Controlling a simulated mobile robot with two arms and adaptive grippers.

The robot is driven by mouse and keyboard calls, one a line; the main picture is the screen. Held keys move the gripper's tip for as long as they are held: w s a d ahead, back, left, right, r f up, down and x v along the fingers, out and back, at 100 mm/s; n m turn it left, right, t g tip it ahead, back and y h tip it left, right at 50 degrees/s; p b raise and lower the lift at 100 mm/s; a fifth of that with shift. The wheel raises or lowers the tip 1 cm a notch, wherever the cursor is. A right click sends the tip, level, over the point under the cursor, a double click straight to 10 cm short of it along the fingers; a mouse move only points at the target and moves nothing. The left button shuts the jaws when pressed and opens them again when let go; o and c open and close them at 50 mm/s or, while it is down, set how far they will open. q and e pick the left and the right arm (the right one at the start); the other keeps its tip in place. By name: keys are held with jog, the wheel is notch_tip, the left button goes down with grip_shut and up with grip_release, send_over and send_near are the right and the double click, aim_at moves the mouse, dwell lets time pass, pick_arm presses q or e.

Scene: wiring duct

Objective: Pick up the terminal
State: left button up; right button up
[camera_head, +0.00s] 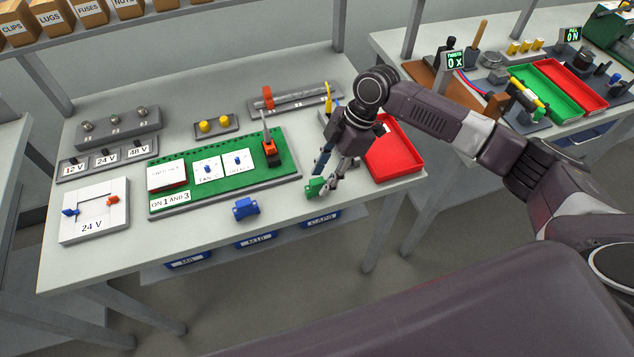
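A small green terminal (315,187) is near the front edge of the table, to the right of the green board. My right gripper (323,183) points down at it from above, with its fingers apart and the fingertips at the green terminal, partly covering it. I cannot tell whether the fingers press on it or only stand around it. A blue terminal block (245,208) sits on the table in front of the board, apart from the gripper. My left gripper is not in view.
The green board (225,170) with white cards and an orange-and-black lever is left of the gripper. A red tray (395,153) is close on its right. A 24 V frame (95,212) stands at the left.

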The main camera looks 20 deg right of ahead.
aim_at(321, 180)
jog(key=x, duration=0.2)
jog(key=shift+a+f+p, duration=0.2)
jog(key=shift+f+p, duration=0.1)
jog(key=shift+w+a+f, duration=0.1)
jog(key=shift+w+f, duration=0.05)
jog(key=shift+f, duration=0.2)
jog(key=shift+c, duration=0.3)
grip_shut()
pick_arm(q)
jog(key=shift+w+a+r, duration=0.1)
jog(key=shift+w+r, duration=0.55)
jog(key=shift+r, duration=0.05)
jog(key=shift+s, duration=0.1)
